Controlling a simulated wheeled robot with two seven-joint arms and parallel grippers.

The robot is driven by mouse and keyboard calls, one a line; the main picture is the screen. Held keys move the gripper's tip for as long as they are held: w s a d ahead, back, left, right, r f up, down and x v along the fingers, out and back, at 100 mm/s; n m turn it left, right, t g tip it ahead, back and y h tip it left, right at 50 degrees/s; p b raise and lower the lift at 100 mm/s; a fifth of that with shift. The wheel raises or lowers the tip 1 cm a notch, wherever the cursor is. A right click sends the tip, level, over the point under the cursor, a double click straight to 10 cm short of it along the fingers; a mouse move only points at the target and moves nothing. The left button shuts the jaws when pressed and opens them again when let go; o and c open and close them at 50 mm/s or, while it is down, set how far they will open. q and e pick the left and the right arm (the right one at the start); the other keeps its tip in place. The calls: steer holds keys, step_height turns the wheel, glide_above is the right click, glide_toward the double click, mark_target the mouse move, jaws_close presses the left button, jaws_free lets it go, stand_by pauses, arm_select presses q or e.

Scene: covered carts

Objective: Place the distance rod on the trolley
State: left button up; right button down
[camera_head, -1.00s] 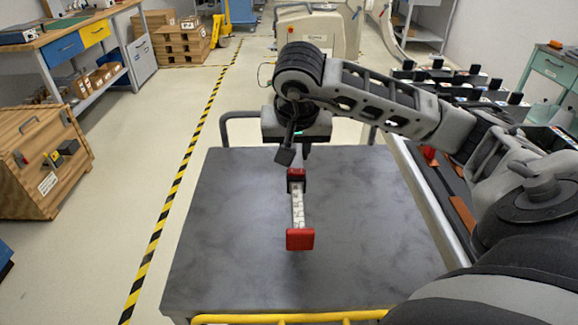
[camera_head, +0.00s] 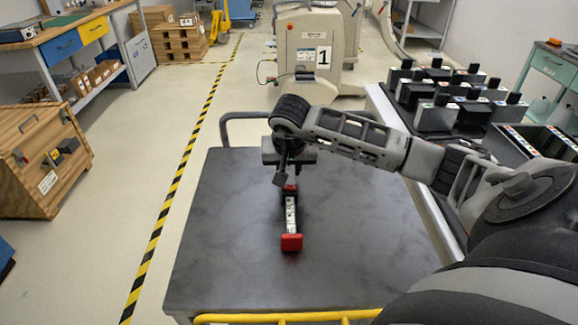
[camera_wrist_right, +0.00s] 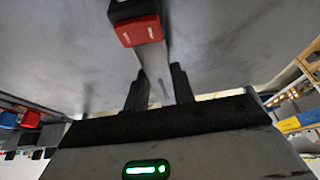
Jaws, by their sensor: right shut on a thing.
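The distance rod (camera_head: 291,215) is a pale bar with red end blocks. It is over the middle of the dark grey trolley top (camera_head: 220,250), pointing lengthwise toward me. My right gripper (camera_head: 290,183) comes down on its far part and is shut on it; the arm hides some of the far end. In the right wrist view the rod (camera_wrist_right: 157,72) lies between the two dark fingers of the gripper (camera_wrist_right: 159,88), with a red and black end beyond. The rod is very low over the top; I cannot tell whether it touches. My left gripper is not in view.
The trolley's yellow front rail (camera_head: 290,318) is near me, and its grey handle (camera_head: 240,117) is at the back. A bench with several black-and-grey holders (camera_head: 435,115) stands on the right. A wooden crate (camera_head: 45,165) stands on the left. The rest of the trolley top is bare.

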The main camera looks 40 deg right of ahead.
steer(key=shift+f, duration=0.2)
steer(key=c, duration=1.2)
jaws_free()
steer(key=shift+r, duration=0.1)
steer(key=shift+o, duration=0.2)
steer(key=shift+a+r, duration=0.1)
steer(key=shift+r, duration=0.35)
steer(key=v, duration=1.1)
steer(key=shift+r+b, duration=0.2)
steer(key=shift+b, duration=0.15)
steer(key=shift+s, duration=0.1)
